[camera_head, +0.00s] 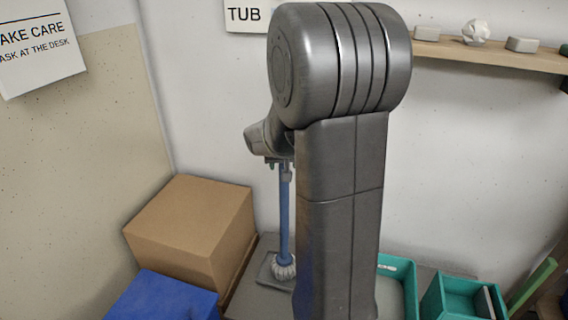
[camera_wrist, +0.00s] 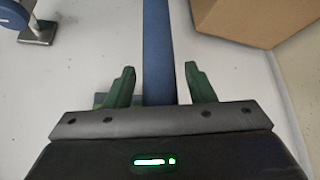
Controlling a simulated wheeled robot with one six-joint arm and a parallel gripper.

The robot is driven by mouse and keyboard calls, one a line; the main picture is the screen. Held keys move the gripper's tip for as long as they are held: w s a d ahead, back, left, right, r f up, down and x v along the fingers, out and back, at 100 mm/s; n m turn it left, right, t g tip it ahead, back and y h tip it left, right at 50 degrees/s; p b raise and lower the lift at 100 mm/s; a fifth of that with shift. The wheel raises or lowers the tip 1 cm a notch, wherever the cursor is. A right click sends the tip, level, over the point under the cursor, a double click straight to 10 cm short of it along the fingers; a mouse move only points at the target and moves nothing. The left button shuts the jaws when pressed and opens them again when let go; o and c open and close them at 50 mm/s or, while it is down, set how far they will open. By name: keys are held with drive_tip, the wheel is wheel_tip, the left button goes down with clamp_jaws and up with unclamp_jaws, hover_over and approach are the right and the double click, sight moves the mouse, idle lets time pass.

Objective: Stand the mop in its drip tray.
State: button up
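The mop stands upright in the head view, with a blue handle (camera_head: 284,215) and a pale, ribbed head (camera_head: 284,268) at its foot. The mop head is at a flat dark grey drip tray (camera_head: 266,272), over or in it; I cannot tell whether it touches the bottom. My gripper (camera_head: 279,162) is at the handle's upper end, partly hidden by my arm. In the wrist view the green fingers of my gripper (camera_wrist: 160,82) stand apart on either side of the blue handle (camera_wrist: 158,45), with narrow gaps visible at both sides.
A cardboard box (camera_head: 190,232) and a blue box (camera_head: 165,298) stand left of the tray. Teal bins (camera_head: 455,298) are at the lower right. A wall shelf (camera_head: 490,54) holds small objects. A blue object with a grey foot (camera_wrist: 38,33) shows in the wrist view.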

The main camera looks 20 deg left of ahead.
drive_tip(key=p+v, duration=0.2)
drive_tip(key=v, duration=1)
drive_tip(key=shift+r+p, duration=0.15)
drive_tip(key=shift+p, duration=0.15)
idle(0.8)
